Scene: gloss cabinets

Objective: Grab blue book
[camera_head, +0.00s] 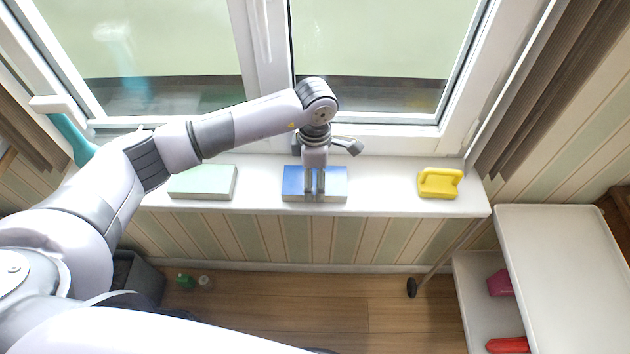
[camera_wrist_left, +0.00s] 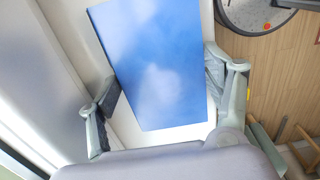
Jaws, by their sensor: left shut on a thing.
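The blue book (camera_head: 293,183) is at the middle of the white windowsill, with its front edge toward the room. My left gripper (camera_head: 314,188) points down over the middle of it and is shut on it. In the left wrist view the book's blue cover (camera_wrist_left: 160,70) fills the space between the two fingers, one at each side. The fingers hide part of the cover in the head view. I cannot tell whether the book touches the sill. My right gripper is not in view.
A pale green book (camera_head: 203,182) lies on the windowsill (camera_head: 385,195) to the left. A yellow handled object (camera_head: 440,183) stands to the right. The window is close behind. A white shelf unit (camera_head: 565,260) stands at the lower right. Sill on both sides of the blue book is clear.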

